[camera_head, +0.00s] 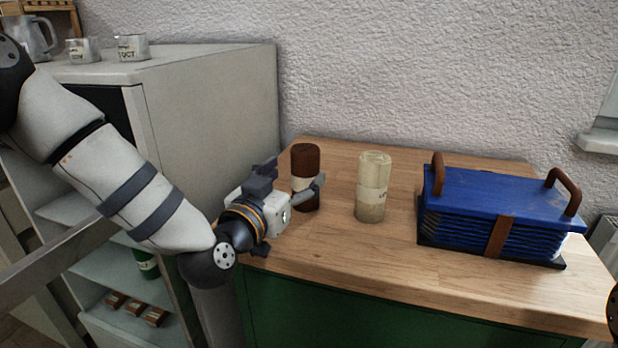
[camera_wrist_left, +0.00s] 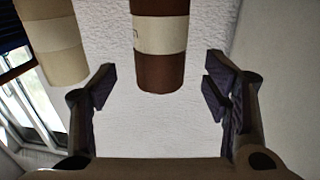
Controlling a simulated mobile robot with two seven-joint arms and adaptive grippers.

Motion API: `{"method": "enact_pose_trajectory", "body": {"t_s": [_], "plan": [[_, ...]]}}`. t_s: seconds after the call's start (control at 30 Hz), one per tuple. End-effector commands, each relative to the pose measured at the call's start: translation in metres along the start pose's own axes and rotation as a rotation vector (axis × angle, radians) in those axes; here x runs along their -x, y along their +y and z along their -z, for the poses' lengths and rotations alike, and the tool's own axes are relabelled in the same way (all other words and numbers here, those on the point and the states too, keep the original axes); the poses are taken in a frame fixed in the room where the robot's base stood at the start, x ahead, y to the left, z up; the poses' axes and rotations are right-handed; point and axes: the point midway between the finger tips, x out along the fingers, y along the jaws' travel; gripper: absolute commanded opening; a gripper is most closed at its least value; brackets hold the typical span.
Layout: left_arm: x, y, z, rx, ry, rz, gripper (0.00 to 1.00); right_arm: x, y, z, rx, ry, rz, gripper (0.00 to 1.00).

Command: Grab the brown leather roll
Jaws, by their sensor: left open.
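The brown leather roll (camera_head: 306,159) stands upright on the wooden worktop, with a pale label band around its middle. My left gripper (camera_head: 294,179) is open beside it, its fingers pointing at the roll and partly covering its lower left side. In the left wrist view the brown leather roll (camera_wrist_left: 160,72) shows between the two spread fingers of the left gripper (camera_wrist_left: 160,88). No grip on the roll shows; I cannot tell how deep it sits between the fingers. My right gripper is not in view.
A cream roll (camera_head: 374,172) stands just right of the brown one, and shows in the left wrist view (camera_wrist_left: 58,62). A blue bellows with brown handles (camera_head: 500,192) sits further right. A grey shelf unit (camera_head: 215,110) stands left. The worktop's front (camera_head: 345,255) is clear.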

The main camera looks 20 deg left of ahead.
Motion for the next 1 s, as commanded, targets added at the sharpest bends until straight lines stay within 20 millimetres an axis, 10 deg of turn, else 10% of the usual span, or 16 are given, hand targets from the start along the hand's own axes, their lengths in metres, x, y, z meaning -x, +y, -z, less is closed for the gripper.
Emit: {"method": "enact_pose_trajectory", "body": {"t_s": [0.3,0.53,0.8,1.0], "plan": [[-0.052,-0.001,0.006,0.0,0.0,0.0,0.69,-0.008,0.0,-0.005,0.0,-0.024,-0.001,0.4],[-0.055,-0.001,0.009,0.0,0.002,-0.001,0.69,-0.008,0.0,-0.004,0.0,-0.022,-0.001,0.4],[-0.055,-0.001,0.009,0.0,0.002,-0.001,0.14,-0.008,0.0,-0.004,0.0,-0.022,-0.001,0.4],[-0.055,-0.001,0.009,0.0,0.003,0.0,0.14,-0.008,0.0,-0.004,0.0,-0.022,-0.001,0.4]]}}
